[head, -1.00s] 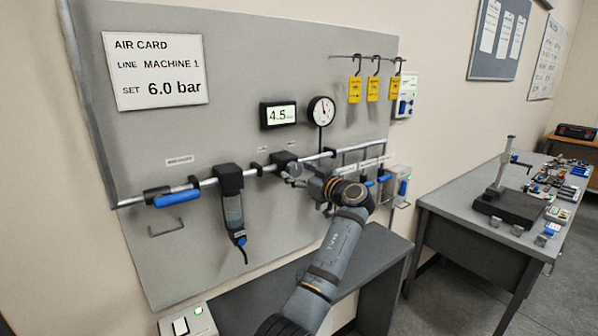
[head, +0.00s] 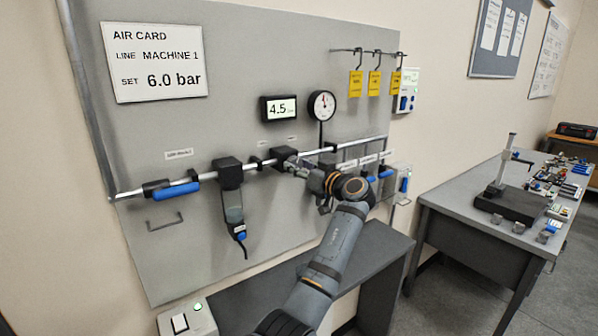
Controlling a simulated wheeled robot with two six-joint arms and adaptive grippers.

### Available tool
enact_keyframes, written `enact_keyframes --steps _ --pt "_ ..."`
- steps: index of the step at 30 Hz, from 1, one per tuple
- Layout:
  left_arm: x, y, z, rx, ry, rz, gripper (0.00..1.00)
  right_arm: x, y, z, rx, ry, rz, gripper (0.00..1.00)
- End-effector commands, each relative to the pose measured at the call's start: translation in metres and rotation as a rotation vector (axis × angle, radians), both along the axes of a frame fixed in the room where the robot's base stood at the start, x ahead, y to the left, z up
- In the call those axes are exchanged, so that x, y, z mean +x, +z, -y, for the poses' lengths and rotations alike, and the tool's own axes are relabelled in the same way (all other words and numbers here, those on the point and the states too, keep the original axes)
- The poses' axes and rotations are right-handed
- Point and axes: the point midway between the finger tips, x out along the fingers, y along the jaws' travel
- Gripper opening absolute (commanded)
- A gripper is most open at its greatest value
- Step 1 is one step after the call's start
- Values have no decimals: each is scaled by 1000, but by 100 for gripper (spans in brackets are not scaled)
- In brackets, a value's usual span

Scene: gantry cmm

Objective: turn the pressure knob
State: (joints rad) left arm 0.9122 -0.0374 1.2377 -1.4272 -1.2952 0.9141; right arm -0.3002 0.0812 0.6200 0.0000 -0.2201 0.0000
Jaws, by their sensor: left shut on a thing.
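The pressure knob is hidden behind my left gripper, on the dark regulator block (head: 284,154) on the pipe. My left gripper (head: 301,171) is at the front of that block, shut on the knob, its fingers small and partly hidden in the head view. The air card (head: 155,62) at the upper left reads "SET 6.0 bar". My right gripper is not in view.
The filter unit (head: 230,185) hangs from the pipe left of the regulator. A blue-handled valve (head: 175,191) is farther left. Yellow tags (head: 374,84) hang on hooks at the upper right. A grey bench (head: 365,258) stands below the panel; another table (head: 450,200) is at right.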

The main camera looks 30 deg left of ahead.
Motion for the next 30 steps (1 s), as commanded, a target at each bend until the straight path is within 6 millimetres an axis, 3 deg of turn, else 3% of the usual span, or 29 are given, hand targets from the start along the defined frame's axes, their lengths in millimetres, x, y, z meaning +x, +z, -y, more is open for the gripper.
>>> enact_keyframes --steps 12,30 --pt "0 -2 0 149 -1 -359 12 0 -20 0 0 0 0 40" --pt "-1 0 0 366 -1 -884 12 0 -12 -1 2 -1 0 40"
